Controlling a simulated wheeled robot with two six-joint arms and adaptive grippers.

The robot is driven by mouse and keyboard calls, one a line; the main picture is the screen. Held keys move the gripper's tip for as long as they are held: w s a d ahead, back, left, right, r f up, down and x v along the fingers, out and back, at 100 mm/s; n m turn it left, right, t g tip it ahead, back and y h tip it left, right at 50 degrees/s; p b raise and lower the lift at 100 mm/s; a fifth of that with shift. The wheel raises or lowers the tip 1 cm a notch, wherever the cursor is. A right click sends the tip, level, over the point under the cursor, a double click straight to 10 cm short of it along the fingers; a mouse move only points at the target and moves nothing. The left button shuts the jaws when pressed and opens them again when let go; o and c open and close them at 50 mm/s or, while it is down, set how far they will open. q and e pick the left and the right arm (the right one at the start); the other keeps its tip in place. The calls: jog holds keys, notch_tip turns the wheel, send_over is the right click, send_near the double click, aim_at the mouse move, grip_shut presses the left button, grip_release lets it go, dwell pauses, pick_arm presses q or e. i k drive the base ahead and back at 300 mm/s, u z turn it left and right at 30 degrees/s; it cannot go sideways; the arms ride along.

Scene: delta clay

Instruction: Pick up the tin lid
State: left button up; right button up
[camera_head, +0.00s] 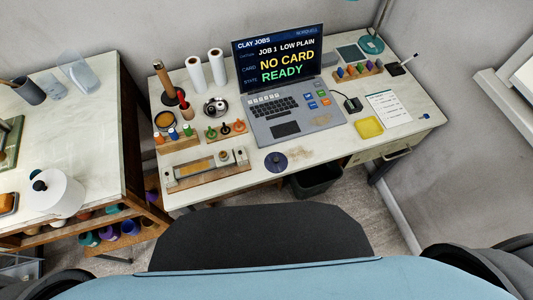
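A flat dark blue round disc (276,161) with a small mark at its centre lies near the front edge of the desk, below the laptop. It looks like a lid, but I cannot tell for certain that it is the tin lid. An open round tin (166,120) with tan contents sits at the desk's left side. A round metal dish (215,106) with small items in it is to the right of that tin. Neither of my grippers is in view.
The laptop (285,100) stands mid-desk. A wooden tray (207,170) lies left of the disc, and a yellow square (369,127) to its right.

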aim_at(274, 162)
jog(key=z, duration=2.45)
jog(key=k, duration=1.15)
jog(key=u, duration=1.95)
jog(key=i, duration=0.5)
jog(key=z, duration=0.05)
